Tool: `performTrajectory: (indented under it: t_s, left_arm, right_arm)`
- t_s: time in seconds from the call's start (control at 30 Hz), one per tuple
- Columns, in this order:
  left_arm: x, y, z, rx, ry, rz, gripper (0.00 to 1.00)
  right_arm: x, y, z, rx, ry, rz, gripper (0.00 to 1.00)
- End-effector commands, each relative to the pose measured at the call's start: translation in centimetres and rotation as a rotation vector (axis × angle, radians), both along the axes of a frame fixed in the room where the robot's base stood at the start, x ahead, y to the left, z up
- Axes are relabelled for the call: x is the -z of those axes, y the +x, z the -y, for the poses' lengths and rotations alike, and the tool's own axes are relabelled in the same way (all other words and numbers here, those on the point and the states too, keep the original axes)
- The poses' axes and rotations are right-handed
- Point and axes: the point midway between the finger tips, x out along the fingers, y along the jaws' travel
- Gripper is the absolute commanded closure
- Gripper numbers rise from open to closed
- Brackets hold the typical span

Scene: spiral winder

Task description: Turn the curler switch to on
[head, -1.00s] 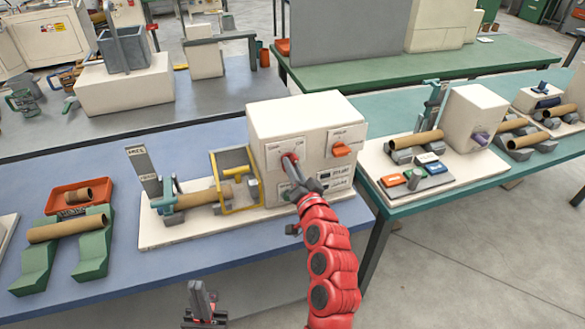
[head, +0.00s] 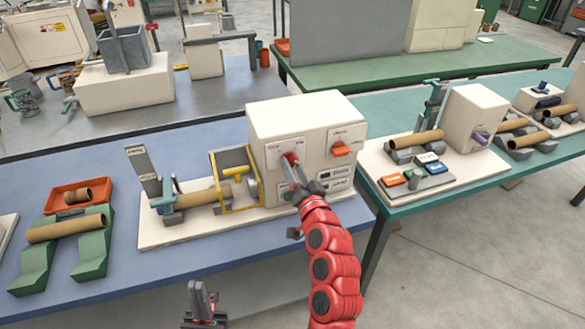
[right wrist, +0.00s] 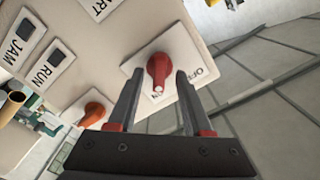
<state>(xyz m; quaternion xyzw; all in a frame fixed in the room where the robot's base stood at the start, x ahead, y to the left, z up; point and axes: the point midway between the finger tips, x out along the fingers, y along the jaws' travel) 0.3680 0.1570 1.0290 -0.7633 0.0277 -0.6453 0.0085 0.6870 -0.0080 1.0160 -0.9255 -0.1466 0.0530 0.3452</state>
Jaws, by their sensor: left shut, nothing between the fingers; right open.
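The red switch knob (head: 290,158) is on the left panel of the white machine's (head: 300,115) front. In the right wrist view the red knob (right wrist: 158,72) has a white tip pointing down, close to partly hidden lettering that seems to read ON. Part of the OFF lettering (right wrist: 191,76) shows to its right. My right gripper (head: 296,172) is open in front of the knob. In the right wrist view the fingers of my right gripper (right wrist: 155,92) stand apart on either side of the knob, with gaps. My left gripper (head: 200,293) is shut and empty, below the table's front edge.
An orange knob (head: 341,150) sits on the right panel. It also shows in the right wrist view (right wrist: 95,112). A yellow guard frame (head: 232,180) and a brown tube (head: 203,197) lie left of the machine. A green table (head: 480,195) stands to the right.

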Motion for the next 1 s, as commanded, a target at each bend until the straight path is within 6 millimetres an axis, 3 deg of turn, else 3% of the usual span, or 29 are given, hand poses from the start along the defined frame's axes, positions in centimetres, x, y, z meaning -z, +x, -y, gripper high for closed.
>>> performTrajectory:
  t_s: [0.37,0.5,0.7,1.0]
  left_arm:
    - [1.5,0.0,0.0,0.000,0.000,0.000,1.00]
    - [-1.7,0.0,0.0,0.000,0.000,0.001,1.00]
    - [-4.7,0.0,0.0,0.000,0.000,0.000,1.00]
    - [-6.8,0.0,0.0,0.000,0.000,0.000,1.00]
  right_arm:
    - [0.4,-7.1,2.3,-0.001,0.000,-0.002,0.50]
    - [-0.4,-9.2,3.0,-0.001,-0.007,-0.011,0.50]
    - [-0.4,-12.1,4.0,0.001,-0.008,-0.009,0.50]
    - [0.1,-15.1,4.9,-0.002,-0.005,-0.008,0.50]
